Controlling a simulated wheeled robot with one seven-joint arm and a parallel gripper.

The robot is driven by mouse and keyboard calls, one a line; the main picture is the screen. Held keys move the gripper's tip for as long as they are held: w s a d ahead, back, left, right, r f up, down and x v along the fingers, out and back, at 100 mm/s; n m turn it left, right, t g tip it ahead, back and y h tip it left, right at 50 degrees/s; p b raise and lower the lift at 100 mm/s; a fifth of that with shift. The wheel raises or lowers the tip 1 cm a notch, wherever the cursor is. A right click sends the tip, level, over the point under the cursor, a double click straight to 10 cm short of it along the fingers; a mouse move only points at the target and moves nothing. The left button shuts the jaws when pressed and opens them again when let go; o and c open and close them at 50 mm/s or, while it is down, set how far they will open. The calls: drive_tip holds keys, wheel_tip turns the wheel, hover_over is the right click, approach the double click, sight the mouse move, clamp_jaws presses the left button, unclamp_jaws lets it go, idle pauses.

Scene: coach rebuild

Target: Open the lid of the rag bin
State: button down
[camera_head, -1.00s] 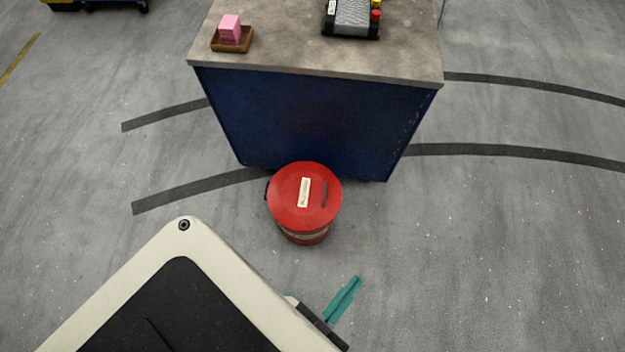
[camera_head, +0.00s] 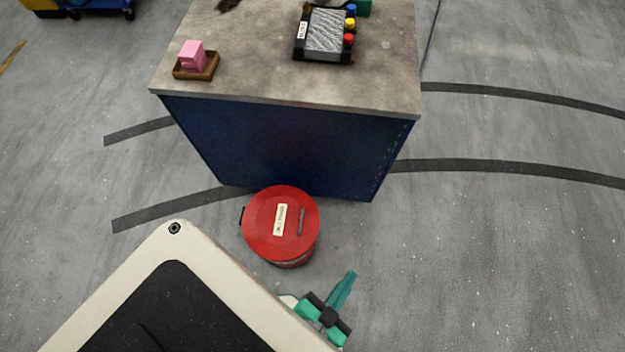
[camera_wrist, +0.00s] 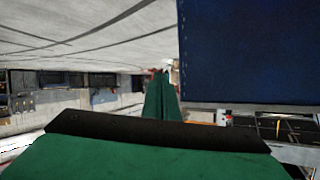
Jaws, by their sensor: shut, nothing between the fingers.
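The rag bin (camera_head: 283,263) is a red drum on the floor, in front of a blue workbench. Its round red lid (camera_head: 262,225) lies flat and closed on top, with a pale label and a dark handle (camera_head: 302,221). My gripper (camera_head: 345,288) is at the lower right of the head view, to the right of the bin and apart from it. Its green fingers are shut and empty. In the wrist view the green fingers (camera_wrist: 163,97) point away, and the bin cannot be made out there.
The blue workbench (camera_head: 290,145) stands right behind the bin; its side panel also shows in the wrist view (camera_wrist: 250,50). On its top are a pink block in a brown tray (camera_head: 197,72) and a dark box with coloured knobs (camera_head: 325,35). Floor to the right is clear.

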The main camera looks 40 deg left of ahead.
drive_tip(key=w+a+f+m+g+y, duration=0.1)
drive_tip(key=w+f+m+g, duration=0.1)
drive_tip(key=f, duration=0.7)
drive_tip(key=w+a+f+m+g, duration=0.2)
drive_tip(key=f+g, duration=0.1)
drive_tip(key=f, duration=0.5)
drive_tip(key=m+g+y, duration=0.5)
drive_tip(key=m+g, duration=0.1)
drive_tip(key=g, duration=0.6)
approach(309, 226)
drive_tip(key=s+a+f, duration=0.2)
drive_tip(key=a, duration=0.1)
drive_tip(key=s+a+f, duration=0.1)
drive_tip(key=a+f, duration=0.1)
drive_tip(key=shift+a, duration=0.1)
drive_tip(key=shift+r, duration=0.1)
